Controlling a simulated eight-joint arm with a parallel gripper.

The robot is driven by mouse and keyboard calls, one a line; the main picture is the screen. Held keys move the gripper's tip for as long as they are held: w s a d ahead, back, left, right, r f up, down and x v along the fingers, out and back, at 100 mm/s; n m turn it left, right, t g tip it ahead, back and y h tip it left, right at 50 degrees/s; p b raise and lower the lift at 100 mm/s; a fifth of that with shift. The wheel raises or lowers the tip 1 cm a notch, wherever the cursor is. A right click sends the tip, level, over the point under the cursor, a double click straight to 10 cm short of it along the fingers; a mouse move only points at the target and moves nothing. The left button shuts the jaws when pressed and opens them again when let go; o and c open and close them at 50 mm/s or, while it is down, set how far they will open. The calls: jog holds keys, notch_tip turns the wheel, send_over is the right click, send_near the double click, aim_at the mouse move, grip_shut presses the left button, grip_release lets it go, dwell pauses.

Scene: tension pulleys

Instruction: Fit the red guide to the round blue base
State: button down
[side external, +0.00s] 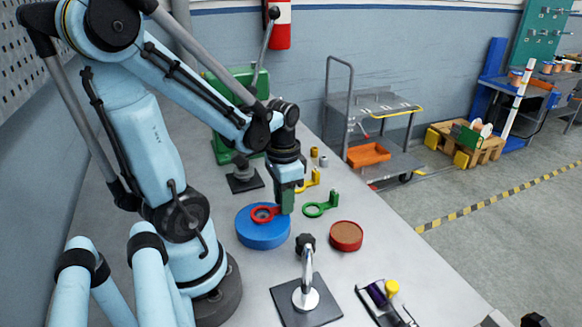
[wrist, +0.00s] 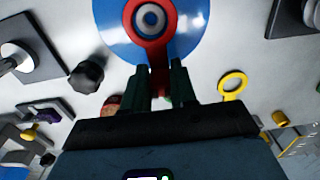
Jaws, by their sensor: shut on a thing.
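The red guide (side external: 264,214) is a flat ring with a handle; it also shows in the wrist view (wrist: 158,50). My gripper (side external: 287,208) is shut on the handle, which shows between the two dark green fingers in the wrist view (wrist: 160,76). The round blue base (side external: 262,236) is a thick disc on the table, directly under the ring; its top fills the upper middle of the wrist view (wrist: 112,28). A grey centre piece (wrist: 150,17) shows through the ring's opening. I cannot tell whether the ring touches the base.
A green guide (side external: 321,208) and a yellow guide (side external: 312,181) stand right of the base. A round red tin (side external: 346,238) and a black-knobbed clamp (side external: 307,290) stand nearer the front. A green press (side external: 226,145) stands behind. The table's right edge borders open floor.

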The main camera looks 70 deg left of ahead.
jog(key=shift+f, duration=0.55)
jog(key=c, duration=0.8)
grip_release()
jog(key=shift+r, duration=0.15)
jog(key=shift+r, duration=5.9)
jog(key=shift+d, duration=0.1)
jog(key=w+d+t, duration=0.2)
jog(key=d, duration=0.1)
jog(key=w+d+f+t, duration=0.1)
jog(key=w+d+t, duration=0.1)
jog(key=w+d, duration=0.1)
jog(key=w+d+t, duration=0.2)
jog(key=d+t, duration=0.1)
jog(key=d, duration=0.2)
jog(key=shift+w+d+f, duration=0.2)
jog(key=shift+w+f, duration=0.15)
jog(key=shift+f, duration=0.05)
